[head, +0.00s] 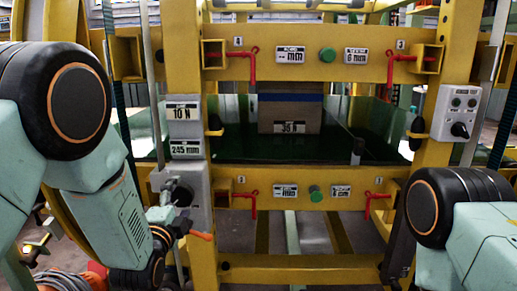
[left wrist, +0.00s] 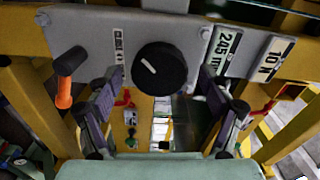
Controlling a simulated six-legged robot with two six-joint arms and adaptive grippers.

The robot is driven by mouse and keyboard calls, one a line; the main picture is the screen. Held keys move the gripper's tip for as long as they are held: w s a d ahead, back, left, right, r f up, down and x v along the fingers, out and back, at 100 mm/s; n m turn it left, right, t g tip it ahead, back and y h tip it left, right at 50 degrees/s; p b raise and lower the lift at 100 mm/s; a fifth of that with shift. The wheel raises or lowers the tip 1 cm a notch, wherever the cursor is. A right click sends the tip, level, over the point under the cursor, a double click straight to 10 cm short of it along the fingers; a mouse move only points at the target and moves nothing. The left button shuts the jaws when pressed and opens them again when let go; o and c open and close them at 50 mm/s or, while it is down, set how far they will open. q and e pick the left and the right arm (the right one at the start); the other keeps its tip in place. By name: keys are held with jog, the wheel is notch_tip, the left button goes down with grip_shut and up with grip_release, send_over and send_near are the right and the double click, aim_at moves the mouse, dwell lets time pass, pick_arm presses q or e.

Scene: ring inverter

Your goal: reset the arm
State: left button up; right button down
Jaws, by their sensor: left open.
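My left gripper (head: 178,210) is at the grey control box (head: 198,190) on the yellow frame's left post. In the left wrist view the gripper (left wrist: 162,88) is open. Its two fingers are on either side of a round black knob (left wrist: 160,70) with a white mark, on a grey panel (left wrist: 205,42). I cannot tell whether the fingers touch the knob. My right arm's black and mint joint shows at the right of the head view, but its gripper is not in view.
An orange-handled lever (left wrist: 64,90) sticks out left of the knob; its handle also shows in the head view (head: 201,235). A brown box (head: 290,108) stands inside the frame. Red levers (head: 252,62) are on the crossbars.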

pick_arm(q)
jog(key=shift+w, duration=0.75)
jog(key=shift+s, duration=0.15)
